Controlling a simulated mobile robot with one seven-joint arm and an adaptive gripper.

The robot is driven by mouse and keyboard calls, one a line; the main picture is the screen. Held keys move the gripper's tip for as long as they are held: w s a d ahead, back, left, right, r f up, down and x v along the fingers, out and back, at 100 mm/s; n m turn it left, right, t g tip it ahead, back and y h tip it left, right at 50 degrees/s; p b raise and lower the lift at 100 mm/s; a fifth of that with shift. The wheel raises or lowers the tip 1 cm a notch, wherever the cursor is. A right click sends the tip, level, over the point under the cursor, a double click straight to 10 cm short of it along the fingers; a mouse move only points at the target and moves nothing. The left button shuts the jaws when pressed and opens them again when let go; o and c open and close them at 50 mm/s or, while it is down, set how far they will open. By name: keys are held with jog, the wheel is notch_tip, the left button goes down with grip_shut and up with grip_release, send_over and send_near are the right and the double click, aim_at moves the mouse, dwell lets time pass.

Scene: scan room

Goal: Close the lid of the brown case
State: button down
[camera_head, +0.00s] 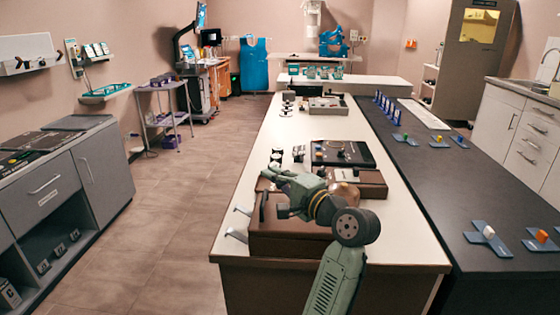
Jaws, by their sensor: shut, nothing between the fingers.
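The brown case (285,246) sits on the near end of the white counter, largely behind my arm. My arm and gripper cover much of its top, so I cannot tell how far its lid stands open. A brown flat part (372,185) shows to the right behind my wrist; I cannot tell whether it belongs to the case. My gripper (268,174) is shut and empty, above the far left part of the case. I cannot tell whether it touches the case.
The white counter (407,243) has bare room to the right of the case. A black tray (342,153) with small items lies beyond it. Grey hooked pieces (237,235) are at the left edge. A dark bench (440,180) runs along the right.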

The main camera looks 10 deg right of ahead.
jog(key=shift+n+g+h, duration=0.3)
jog(key=shift+n+g, duration=0.3)
jog(key=shift+n, duration=0.1)
jog(key=shift+w+a+f, duration=0.1)
jog(key=shift+a+f, duration=0.15)
jog(key=shift+f, duration=0.35)
jog(key=shift+w+a+f, duration=0.1)
jog(key=shift+a+f, duration=0.2)
jog(key=shift+f, duration=0.35)
jog(key=shift+a+f, duration=0.25)
jog(key=shift+f, duration=0.35)
jog(key=shift+r, duration=0.1)
